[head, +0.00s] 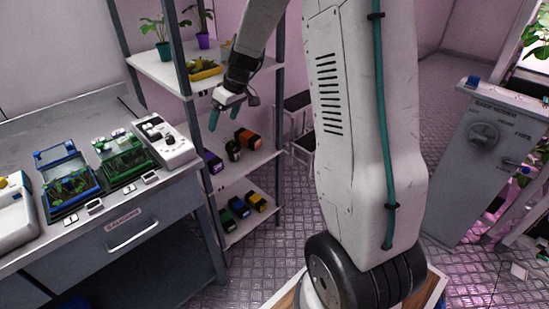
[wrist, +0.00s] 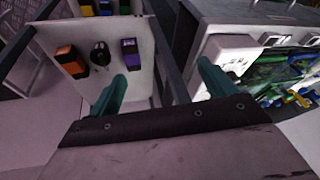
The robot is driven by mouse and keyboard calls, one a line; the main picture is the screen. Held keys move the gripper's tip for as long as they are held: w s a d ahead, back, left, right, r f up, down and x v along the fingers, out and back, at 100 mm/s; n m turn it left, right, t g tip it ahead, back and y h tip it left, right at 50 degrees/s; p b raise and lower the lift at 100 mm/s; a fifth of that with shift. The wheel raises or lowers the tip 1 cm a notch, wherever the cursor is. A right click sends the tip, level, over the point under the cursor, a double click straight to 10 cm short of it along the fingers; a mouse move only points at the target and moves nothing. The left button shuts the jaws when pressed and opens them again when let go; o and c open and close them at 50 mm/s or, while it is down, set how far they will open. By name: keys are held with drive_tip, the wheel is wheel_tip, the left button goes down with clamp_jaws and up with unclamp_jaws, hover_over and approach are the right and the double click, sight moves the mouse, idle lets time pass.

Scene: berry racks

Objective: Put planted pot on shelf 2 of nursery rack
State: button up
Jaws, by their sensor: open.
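My gripper (head: 224,110) is open, fingers pointing down, in front of the rack (head: 178,52) between its top and middle shelves. In the wrist view its two teal fingers (wrist: 161,84) are apart with nothing between them. A leafy plant in a purple pot (head: 202,41) and another in a teal pot (head: 164,50) stand upright on the top shelf (head: 150,66). The middle shelf (head: 222,176) holds a purple item (head: 212,162), a dark round item (head: 232,150) and an orange-and-black item (head: 248,139). I cannot tell which pot is meant.
A yellow tray of greens (head: 205,70) sits on the top shelf. The lower shelf (head: 232,226) holds several coloured boxes. The bench (head: 130,190) at left carries blue (head: 68,178) and green (head: 125,158) planted trays and a white device (head: 163,143). A grey control panel (head: 490,160) stands right.

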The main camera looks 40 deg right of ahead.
drive_tip(key=s+a+r+m+g, duration=0.1)
drive_tip(key=s+a+r, duration=0.4)
drive_tip(key=s, duration=0.2)
drive_tip(key=s+a+r, duration=0.5)
drive_tip(key=s+r, duration=0.1)
drive_tip(key=s, duration=0.2)
drive_tip(key=s+a+r+m+g+h, duration=0.1)
drive_tip(key=s+a+m+h, duration=0.1)
drive_tip(key=s, duration=1.8)
drive_tip(key=shift+s+m+h, duration=0.3)
drive_tip(key=shift+s+h, duration=0.1)
drive_tip(key=shift+r, duration=0.1)
